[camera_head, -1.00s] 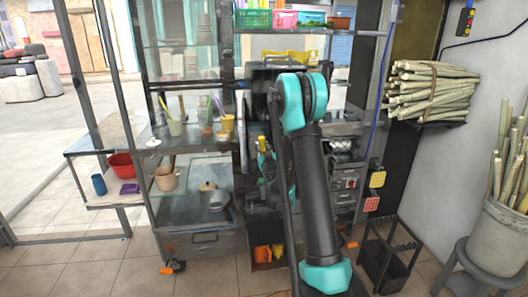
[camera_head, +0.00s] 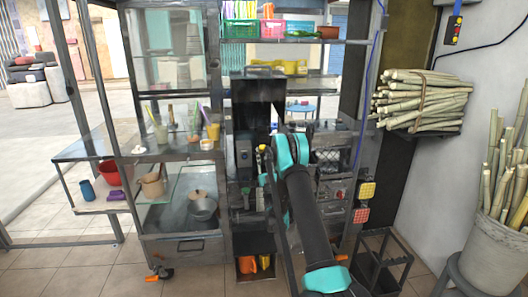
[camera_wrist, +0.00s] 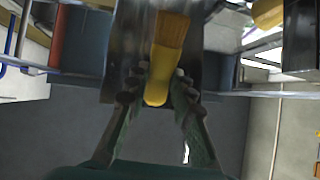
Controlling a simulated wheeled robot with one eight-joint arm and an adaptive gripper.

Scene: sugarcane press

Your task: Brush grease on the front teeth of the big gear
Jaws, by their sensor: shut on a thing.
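In the wrist view, my gripper (camera_wrist: 158,88) is shut on a brush (camera_wrist: 161,65) with a yellow handle and brown bristles. The bristles point away from my gripper, toward a blurred grey metal surface. In the head view, the dark press (camera_head: 258,100) stands behind my arm, between the shelf unit and the cane. A small yellow spot near my arm's end may be the brush, but my gripper is mostly hidden there. I cannot make out the big gear or its teeth in either view.
A metal shelf unit (camera_head: 180,150) with cups and pots stands left of the press. A cane bundle (camera_head: 425,95) lies on a wall shelf at right, above a dark rack (camera_head: 382,262). A bucket of cane (camera_head: 494,238) stands on a stool. Open tile floor lies at front left.

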